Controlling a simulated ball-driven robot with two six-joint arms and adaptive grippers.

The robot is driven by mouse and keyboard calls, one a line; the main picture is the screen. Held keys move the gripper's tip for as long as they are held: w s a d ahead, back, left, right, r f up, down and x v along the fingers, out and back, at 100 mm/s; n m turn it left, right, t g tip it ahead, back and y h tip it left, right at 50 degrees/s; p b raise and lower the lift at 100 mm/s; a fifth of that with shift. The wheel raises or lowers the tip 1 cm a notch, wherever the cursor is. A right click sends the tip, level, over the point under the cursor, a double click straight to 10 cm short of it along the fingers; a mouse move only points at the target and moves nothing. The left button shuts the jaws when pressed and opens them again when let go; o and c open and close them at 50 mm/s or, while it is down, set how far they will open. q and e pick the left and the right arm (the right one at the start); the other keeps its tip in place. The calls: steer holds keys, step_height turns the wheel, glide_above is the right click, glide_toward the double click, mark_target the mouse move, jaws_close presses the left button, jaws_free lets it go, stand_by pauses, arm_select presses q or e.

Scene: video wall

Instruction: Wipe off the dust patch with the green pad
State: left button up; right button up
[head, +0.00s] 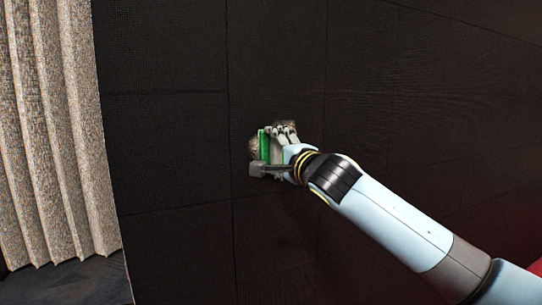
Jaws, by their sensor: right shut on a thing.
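The dust patch (254,148) is a tan, speckled smudge on the black panelled wall (170,140). Parts of it show to the left of the green pad and above my gripper; the middle is hidden behind the pad and the gripper. The green pad (264,146) is held upright, its thin green edge facing the wall area over the patch. My right gripper (268,152) is shut on the pad, its arm coming in from the lower right. I cannot tell for sure whether the pad touches the wall. My left gripper is not in view.
A beige pleated curtain (55,130) hangs left of the wall's edge. Dark floor (70,283) shows at the lower left. A bit of red (536,268) shows at the lower right edge. The wall around the patch is clear.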

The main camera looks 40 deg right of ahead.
steer(key=s+d+b, duration=0.1)
steer(key=d, duration=0.6)
steer(key=shift+s, duration=0.35)
